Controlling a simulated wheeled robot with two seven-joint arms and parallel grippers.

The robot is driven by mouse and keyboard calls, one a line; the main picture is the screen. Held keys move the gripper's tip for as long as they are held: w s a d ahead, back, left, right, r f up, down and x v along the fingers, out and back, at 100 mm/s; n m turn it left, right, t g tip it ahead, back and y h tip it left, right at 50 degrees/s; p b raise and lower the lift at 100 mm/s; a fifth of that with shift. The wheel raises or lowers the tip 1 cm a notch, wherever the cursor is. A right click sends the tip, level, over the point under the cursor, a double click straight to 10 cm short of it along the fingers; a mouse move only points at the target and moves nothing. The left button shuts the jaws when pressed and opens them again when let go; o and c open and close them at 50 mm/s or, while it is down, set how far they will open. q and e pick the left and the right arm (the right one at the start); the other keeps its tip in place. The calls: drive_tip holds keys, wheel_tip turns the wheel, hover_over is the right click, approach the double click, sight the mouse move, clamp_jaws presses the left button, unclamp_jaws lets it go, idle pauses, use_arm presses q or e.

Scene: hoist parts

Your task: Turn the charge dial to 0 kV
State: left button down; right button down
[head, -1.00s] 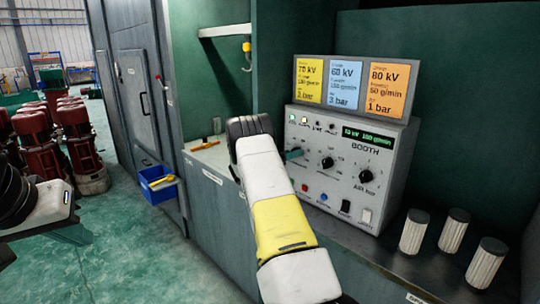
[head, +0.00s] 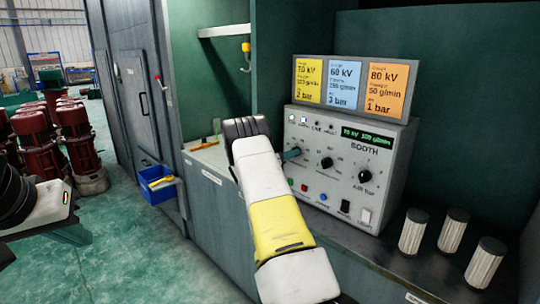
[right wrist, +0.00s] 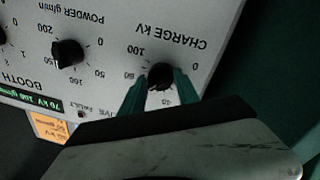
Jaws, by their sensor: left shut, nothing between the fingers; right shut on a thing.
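The grey booth control box (head: 312,168) stands on the bench with three dials on its front. In the right wrist view the black charge dial (right wrist: 160,74), under the upside-down words CHARGE KV, sits between the teal fingers of my right gripper (right wrist: 159,92). The fingers are shut on the dial. In the head view my right gripper (head: 291,154) reaches the left side of the panel, and my arm hides the dial. The green display (right wrist: 50,103) appears to read 70 kV. My left gripper (head: 75,236) is shut and empty at the left edge, far from the box.
Three coloured cards (head: 345,83) stand on top of the box, reading 70, 60 and 80 kV. The powder dial (right wrist: 68,53) is beside the charge dial. Several pale cylinders (head: 450,231) stand right of the box. A blue bin (head: 157,184) hangs at the left.

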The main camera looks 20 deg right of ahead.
drive_tip(key=shift+s+f+n+t+y, duration=0.1)
drive_tip(key=shift+n+t+y, duration=0.25)
drive_tip(key=shift+n, duration=5.4)
drive_tip(key=shift+s+f+n+t+y, duration=0.1)
drive_tip(key=shift+n+t, duration=0.4)
drive_tip(key=shift+n, duration=5.2)
drive_tip(key=shift+s+f+n+t+y, duration=0.1)
drive_tip(key=shift+n+t+y, duration=0.25)
drive_tip(key=shift+n, duration=5.4)
drive_tip(key=c, duration=0.9)
unclamp_jaws()
drive_tip(key=shift+r, duration=0.15)
drive_tip(key=shift+c, duration=0.2)
drive_tip(key=shift+w, duration=0.1)
